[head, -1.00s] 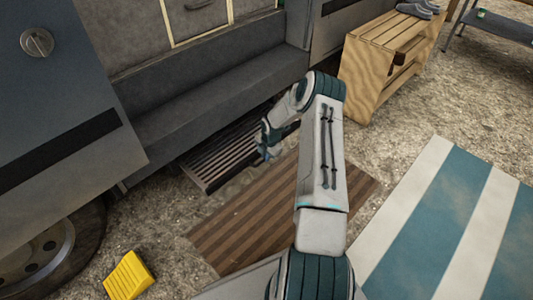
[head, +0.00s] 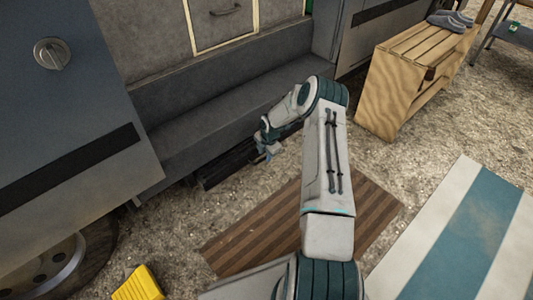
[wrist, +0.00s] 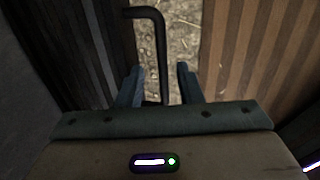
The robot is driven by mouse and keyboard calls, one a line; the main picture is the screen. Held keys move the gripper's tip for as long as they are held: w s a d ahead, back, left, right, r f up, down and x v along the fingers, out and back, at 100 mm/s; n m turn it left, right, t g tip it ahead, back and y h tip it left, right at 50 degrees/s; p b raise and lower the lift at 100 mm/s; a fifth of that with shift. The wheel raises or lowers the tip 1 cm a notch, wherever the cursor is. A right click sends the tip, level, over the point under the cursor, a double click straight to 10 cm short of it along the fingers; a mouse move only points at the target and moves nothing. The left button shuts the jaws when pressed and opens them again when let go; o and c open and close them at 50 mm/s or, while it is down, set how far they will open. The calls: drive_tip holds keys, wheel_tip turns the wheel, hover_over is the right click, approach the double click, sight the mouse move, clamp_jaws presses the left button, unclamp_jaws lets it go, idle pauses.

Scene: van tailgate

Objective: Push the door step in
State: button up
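The door step (head: 222,173) is a dark step low under the van's sill in the head view. Only a narrow front part shows beyond the sill. In the wrist view its dark ribbed surface (wrist: 88,50) fills the left side. My gripper (head: 267,150) is at the step's front edge, near its right part. In the wrist view my gripper (wrist: 158,85) has its two fingers apart. A dark bent bar (wrist: 160,50) runs between them, and I cannot tell whether it touches a finger. My arm and gripper hide the step's right end in the head view.
A brown striped mat (head: 250,235) lies on the gravel in front of the step. A yellow chock (head: 138,285) lies near the wheel at left. A wooden slatted bench (head: 400,80) with grey shoes stands at right. A blue and white striped mat (head: 465,235) lies at lower right.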

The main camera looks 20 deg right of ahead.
drive_tip(key=shift+s, duration=0.1)
wheel_tip(320, 180, up, 14)
drive_tip(key=s+p, duration=0.2)
drive_tip(key=p, duration=0.3)
drive_tip(key=shift+s+d+f, duration=0.2)
drive_tip(key=shift+d+f, duration=0.05)
drive_tip(key=shift+d, duration=0.15)
drive_tip(key=shift+r, duration=0.1)
